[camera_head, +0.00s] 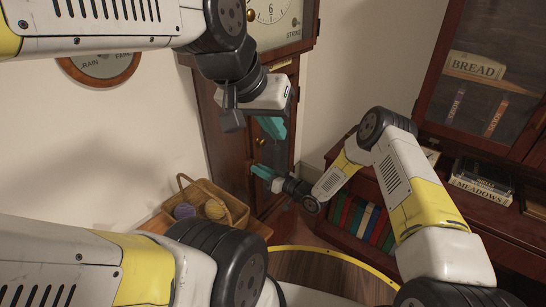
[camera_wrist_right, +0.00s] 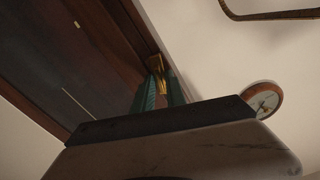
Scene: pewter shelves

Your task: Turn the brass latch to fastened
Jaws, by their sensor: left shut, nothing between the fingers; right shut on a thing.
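The brass latch (camera_wrist_right: 154,63) shows in the right wrist view at the edge of a dark wooden panel. My right gripper (camera_wrist_right: 158,93) is shut on it, with teal fingers on both sides of its lower part. In the head view my right gripper (camera_head: 262,172) is at the front of the tall wooden clock (camera_head: 232,150), and its fingers hide the latch there. I cannot tell which way the latch is turned. My left gripper (camera_head: 272,128) is shut and empty, higher up in front of the clock case.
A wicker basket (camera_head: 184,188) with balls of yarn stands left of the clock. A dark bookcase (camera_head: 499,218) with books and a glazed cabinet (camera_head: 493,84) are at the right. A round dial (camera_head: 100,66) hangs on the left wall, which is otherwise bare.

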